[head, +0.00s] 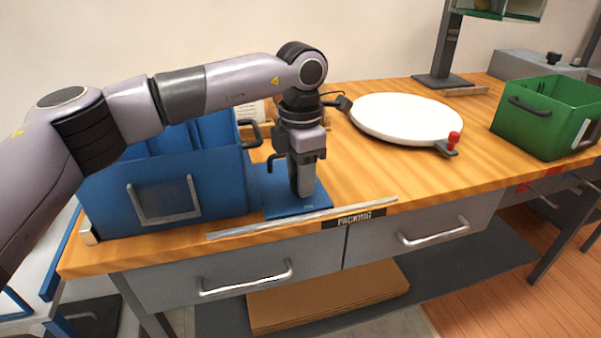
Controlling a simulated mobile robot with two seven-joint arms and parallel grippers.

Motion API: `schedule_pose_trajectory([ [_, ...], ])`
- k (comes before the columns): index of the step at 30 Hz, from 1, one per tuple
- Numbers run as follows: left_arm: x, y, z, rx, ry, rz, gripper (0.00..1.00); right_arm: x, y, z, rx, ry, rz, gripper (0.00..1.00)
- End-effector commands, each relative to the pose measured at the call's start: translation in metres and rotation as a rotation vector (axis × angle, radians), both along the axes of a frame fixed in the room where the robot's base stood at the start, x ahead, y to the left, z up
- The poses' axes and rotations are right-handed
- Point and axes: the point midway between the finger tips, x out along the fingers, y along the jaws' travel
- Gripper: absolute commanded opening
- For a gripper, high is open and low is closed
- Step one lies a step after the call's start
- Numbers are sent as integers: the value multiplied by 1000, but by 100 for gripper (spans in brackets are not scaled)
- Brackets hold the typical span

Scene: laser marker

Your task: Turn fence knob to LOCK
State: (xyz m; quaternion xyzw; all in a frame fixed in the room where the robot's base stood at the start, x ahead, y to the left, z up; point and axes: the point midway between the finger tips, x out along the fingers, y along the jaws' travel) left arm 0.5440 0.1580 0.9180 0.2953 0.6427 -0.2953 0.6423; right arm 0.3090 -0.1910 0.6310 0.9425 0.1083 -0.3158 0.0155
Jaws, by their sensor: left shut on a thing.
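My left gripper (303,190) points straight down over a small blue plate (283,209) near the front edge of the bench. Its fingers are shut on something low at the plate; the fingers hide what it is. I cannot make out the fence knob or any LOCK marking in this view. A thin metal rail (318,215) runs along the bench edge just in front of the plate. My right gripper is not in view.
A blue bin (165,190) stands close on the left of the gripper. A white round turntable (405,117) with a red knob (454,138) lies behind to the right. A green bin (545,118) is at far right. The wooden bench (430,180) is clear between.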

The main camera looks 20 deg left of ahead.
Motion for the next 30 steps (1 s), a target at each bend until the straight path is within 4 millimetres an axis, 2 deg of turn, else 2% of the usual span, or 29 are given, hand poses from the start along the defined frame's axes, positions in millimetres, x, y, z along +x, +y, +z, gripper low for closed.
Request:
schedule_pose_trajectory([
  [30,0,0,2,-1,-2,935,9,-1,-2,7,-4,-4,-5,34],
])
